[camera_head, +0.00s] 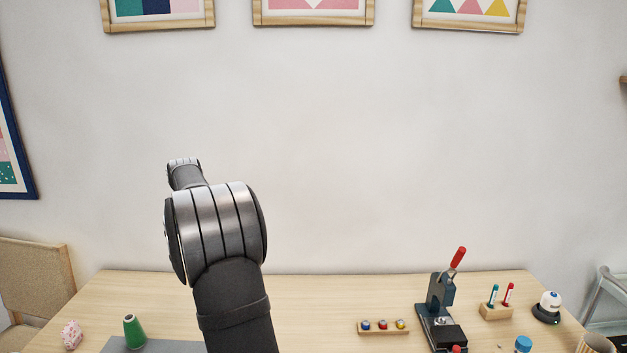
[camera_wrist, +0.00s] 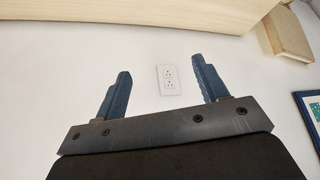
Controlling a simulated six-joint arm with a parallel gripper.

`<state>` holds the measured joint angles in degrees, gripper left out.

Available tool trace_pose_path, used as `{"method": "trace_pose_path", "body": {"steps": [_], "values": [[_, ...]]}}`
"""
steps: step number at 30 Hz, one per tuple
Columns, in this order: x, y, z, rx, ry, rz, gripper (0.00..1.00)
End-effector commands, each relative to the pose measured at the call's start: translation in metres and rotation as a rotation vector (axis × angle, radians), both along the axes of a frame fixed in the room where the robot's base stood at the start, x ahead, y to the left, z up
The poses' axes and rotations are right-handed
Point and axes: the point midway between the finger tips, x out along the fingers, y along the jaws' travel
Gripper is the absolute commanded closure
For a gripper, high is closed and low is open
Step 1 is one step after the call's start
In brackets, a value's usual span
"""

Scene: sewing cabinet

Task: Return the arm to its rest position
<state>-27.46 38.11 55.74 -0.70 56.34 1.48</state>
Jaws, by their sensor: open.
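My gripper (camera_wrist: 161,88) is open and empty in the wrist view, its two blue fingers spread apart. Behind the fingers are the white wall (camera_wrist: 120,55) and a wall outlet (camera_wrist: 168,80). In the head view my arm rises from the lower middle-left and bends at a large silver and black joint. The gripper itself is hidden in that view.
A chair (camera_head: 35,280) stands left.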

Motion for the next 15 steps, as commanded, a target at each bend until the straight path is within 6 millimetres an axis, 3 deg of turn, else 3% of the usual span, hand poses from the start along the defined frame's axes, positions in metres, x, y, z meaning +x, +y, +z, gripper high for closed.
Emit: {"method": "trace_pose_path", "body": {"steps": [6, 15], "values": [[0.0084, -0.0142, 0.0000, 0.000, 0.000, -0.022, 0.33], [0.0091, -0.0152, 0.0000, 0.000, 0.000, -0.023, 0.33]]}}
